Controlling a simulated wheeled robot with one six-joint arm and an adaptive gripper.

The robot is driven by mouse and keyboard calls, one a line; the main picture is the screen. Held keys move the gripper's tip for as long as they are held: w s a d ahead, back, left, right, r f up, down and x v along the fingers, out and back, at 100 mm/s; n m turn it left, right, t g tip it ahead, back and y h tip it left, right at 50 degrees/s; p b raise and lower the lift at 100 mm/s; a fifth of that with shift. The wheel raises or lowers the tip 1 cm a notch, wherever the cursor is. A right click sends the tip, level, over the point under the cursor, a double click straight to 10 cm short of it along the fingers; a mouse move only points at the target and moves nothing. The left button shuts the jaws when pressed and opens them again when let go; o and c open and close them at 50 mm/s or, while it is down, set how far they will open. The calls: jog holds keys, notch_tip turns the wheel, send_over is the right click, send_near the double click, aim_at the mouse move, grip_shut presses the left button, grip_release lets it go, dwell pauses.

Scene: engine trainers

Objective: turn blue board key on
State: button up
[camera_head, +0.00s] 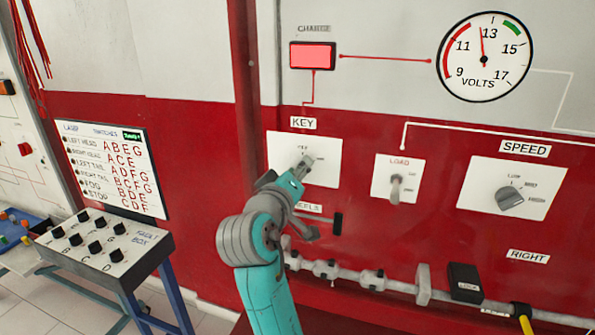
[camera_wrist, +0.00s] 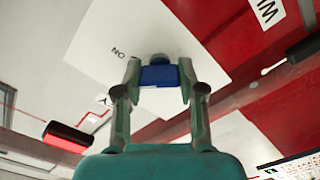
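The white key panel (camera_head: 328,172) is on the red board under the KEY label (camera_head: 303,123); the board in view is red and grey, not blue. In the wrist view a blue key (camera_wrist: 158,76) stands at a grey round mount (camera_wrist: 158,58) on the white plate (camera_wrist: 105,40), beside upside-down "ON" lettering. My gripper (camera_wrist: 159,72) has one finger on each side of the key, with no clear gap, and looks shut on it. In the head view my gripper (camera_head: 305,162) is at the key panel and hides most of the key.
A lit red CHARGE lamp (camera_head: 313,55) is above. The LOAD switch (camera_head: 397,188) and SPEED knob (camera_head: 510,198) are to the right. A rail with grey fittings (camera_head: 355,277) runs below. The fault box (camera_head: 105,245) stands at the left. The voltmeter (camera_head: 484,57) reads near 13.

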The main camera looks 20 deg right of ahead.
jog(key=shift+m, duration=1.7)
jog(key=o, duration=1.1)
jog(key=shift+o, duration=0.2)
jog(key=v, duration=1.2)
jog(key=shift+f, duration=0.15)
